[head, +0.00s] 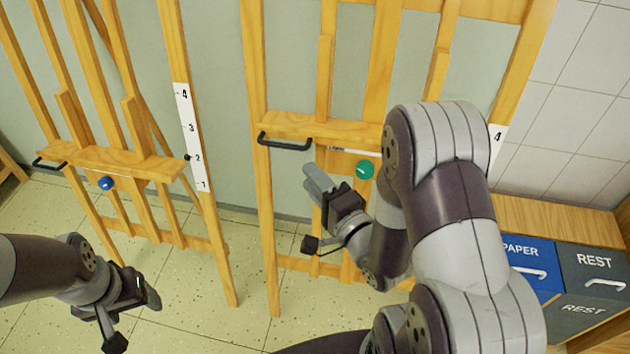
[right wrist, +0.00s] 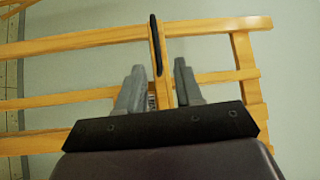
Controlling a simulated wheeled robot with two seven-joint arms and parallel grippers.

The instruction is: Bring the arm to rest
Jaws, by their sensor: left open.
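My right arm reaches in from the lower right in the head view, across the front of the right easel. My right gripper (head: 319,186) is just below that easel's shelf, near the black handle and left of the green knob. In the right wrist view its two grey fingers (right wrist: 160,88) stand apart, with wooden easel bars behind them and nothing clearly held. My left gripper (head: 150,297) is low at the left over the floor, below the left easel. It is open, and I see nothing in it.
The left easel (head: 110,160) has a blue knob (head: 106,183) and a numbered strip (head: 188,130). The right easel (head: 285,122) has a black handle (head: 285,143) and a green knob (head: 365,169). Labelled bins (head: 532,262) stand at the right. Tiled floor (head: 190,335) is clear between.

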